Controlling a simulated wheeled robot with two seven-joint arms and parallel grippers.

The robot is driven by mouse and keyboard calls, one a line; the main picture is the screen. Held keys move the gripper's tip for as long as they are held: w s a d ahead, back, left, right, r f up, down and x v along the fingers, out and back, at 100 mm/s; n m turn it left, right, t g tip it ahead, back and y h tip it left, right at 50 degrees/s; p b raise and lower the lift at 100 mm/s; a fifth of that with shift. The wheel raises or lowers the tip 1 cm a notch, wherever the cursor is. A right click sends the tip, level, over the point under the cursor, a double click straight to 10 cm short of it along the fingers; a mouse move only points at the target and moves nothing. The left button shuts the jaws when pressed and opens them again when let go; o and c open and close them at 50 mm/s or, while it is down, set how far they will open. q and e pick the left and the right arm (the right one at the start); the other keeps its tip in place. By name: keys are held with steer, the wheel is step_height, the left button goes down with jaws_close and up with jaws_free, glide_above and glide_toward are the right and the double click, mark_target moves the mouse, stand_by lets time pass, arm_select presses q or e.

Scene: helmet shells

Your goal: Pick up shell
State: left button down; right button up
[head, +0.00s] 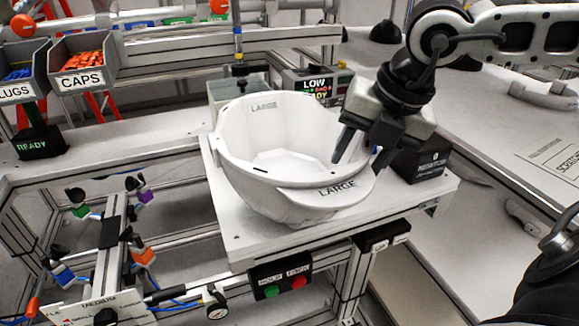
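A white helmet shell (250,170) sits open side up on a white platform (225,215), with "LARGE" printed on its brim and on its inner back wall. My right gripper (357,165) comes in from the upper right and points down at the shell's right rim. Its two dark fingers are apart, one over the inner side of the rim and one on the outer side near the brim. I cannot tell whether they touch the shell. My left gripper is not in view.
A black box (420,161) stands right of the shell, close to my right gripper. A caps bin (83,65) is at upper left. A button box (281,277) hangs below the platform's front edge.

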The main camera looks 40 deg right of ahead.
steer(key=shift+w+f, duration=0.1)
steer(key=shift+f, duration=0.2)
steer(key=shift+r, duration=0.1)
jaws_close()
